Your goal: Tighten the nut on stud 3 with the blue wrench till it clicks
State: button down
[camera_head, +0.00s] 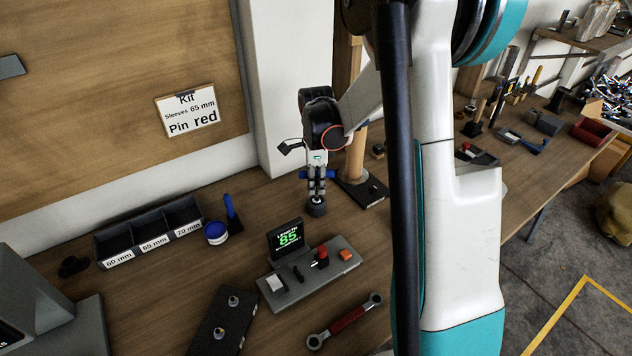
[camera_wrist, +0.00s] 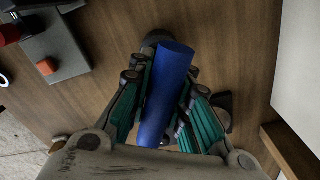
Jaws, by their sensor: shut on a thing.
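My gripper (camera_head: 317,192) points down above the bench and is shut on a blue cylindrical handle, apparently the blue wrench (camera_wrist: 168,85). In the head view, blue ends show on both sides of the fingers, with a dark round piece (camera_head: 317,208) below. I cannot tell whether that piece touches the bench. In the wrist view, the handle lies between the green-padded fingers. A dark plate (camera_head: 210,335) with two short studs (camera_head: 233,301) (camera_head: 219,333) lies at the front. Their numbers are not readable, so I cannot tell which is stud 3.
A red-handled wrench (camera_head: 347,318) lies nearby. A wooden post (camera_head: 355,150) stands right behind my gripper.

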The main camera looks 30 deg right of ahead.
jog(key=shift+f, duration=0.25)
dwell(0.3)
jog(key=c, duration=1.4)
grip_release()
notch_tip(320, 180, up, 12)
jog(key=shift+f, duration=0.1)
jog(key=shift+s+a+r, duration=0.15)
jog(key=shift+a+r, duration=0.15)
jog(key=shift+r, duration=0.05)
jog(key=s+a+r+n+t, duration=0.4)
jog(key=s+a+r+n, duration=0.4)
jog(key=s+a+n, duration=0.4)
jog(key=s+a+f+n+t, duration=0.1)
jog(key=s+n, duration=0.1)
jog(key=n, duration=0.2)
jog(key=s+a+f+n+t, duration=0.1)
jog(key=s+n, duration=0.2)
jog(key=s+a+f+n+t, duration=0.1)
jog(key=s+n, duration=0.2)
jog(key=n, duration=0.1)
jog(key=shift+s+a+f+n, duration=0.25)
jog(key=shift+a+n, duration=0.05)
jog(key=shift+a, duration=0.1)
